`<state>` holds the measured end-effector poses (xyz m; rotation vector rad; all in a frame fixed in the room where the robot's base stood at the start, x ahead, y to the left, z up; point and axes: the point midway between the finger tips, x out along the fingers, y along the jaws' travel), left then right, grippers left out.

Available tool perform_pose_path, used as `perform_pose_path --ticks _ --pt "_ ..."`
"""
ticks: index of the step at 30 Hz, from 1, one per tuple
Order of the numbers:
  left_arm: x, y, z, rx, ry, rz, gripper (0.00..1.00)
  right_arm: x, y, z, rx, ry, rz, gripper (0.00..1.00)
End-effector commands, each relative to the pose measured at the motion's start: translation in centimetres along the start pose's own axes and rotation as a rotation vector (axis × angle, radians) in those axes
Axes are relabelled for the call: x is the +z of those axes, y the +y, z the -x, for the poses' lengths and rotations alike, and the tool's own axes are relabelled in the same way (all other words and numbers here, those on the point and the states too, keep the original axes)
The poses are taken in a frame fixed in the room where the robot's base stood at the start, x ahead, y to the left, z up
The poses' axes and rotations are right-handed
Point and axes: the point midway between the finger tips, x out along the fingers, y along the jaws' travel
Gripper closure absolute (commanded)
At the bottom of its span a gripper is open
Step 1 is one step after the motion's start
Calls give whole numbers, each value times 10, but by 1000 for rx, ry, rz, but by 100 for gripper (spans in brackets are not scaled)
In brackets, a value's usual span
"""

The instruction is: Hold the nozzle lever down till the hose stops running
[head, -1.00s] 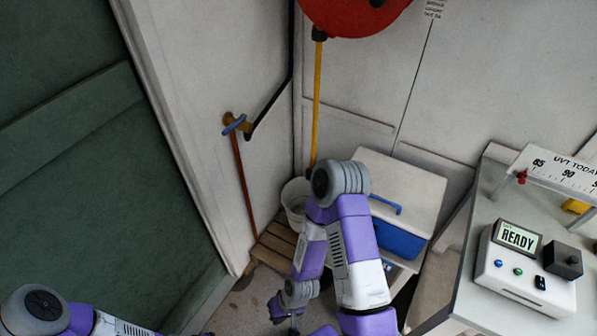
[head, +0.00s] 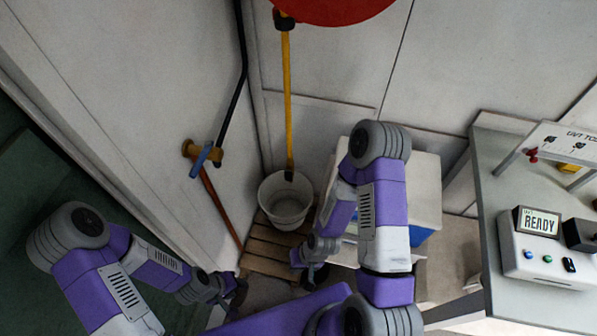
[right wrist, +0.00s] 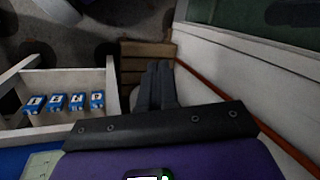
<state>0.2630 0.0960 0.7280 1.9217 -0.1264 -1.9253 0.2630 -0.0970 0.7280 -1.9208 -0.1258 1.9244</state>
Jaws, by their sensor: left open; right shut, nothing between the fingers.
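The yellow hose (head: 287,95) hangs from the red reel (head: 335,8). Its dark nozzle (head: 289,175) hangs at the mouth of the white bucket (head: 285,205). The nozzle lever is too small to make out, and I cannot tell whether water runs. My left gripper (head: 233,290) is open, low in front of the pallet and apart from the nozzle. My right gripper (head: 315,273) is low, right of and nearer than the bucket. In the right wrist view its dark fingers (right wrist: 160,75) are together and empty, pointing toward the pallet.
The bucket stands on a wooden pallet (head: 268,250) in the corner. A blue-handled valve (head: 203,160) is on the left wall. A blue-and-white cooler (head: 427,200) is behind my right arm. A table with a READY box (head: 540,255) is at right. The wrist view shows blue packs (right wrist: 56,102).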

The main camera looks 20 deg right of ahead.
Motion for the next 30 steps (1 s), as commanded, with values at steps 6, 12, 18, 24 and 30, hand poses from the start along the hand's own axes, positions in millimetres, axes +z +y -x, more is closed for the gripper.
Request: perform_pose_path --ticks 6,12,18,24,30 --pt "0 -1 0 -1 -1 2 57 1 0 0 0 -1 0 100" --pt "0 -5 -12 -1 0 1 57 -29 8 -18 52 76 -140 100" --pt "-2 -18 -46 -1 0 1 57 -129 22 -54 127 401 -622 100" --pt "-3 -29 -77 -1 0 1 57 -226 9 -56 -11 806 -1147 100" --pt "-4 -36 -95 0 0 1 57 -272 -17 -40 -245 1045 -1484 100"
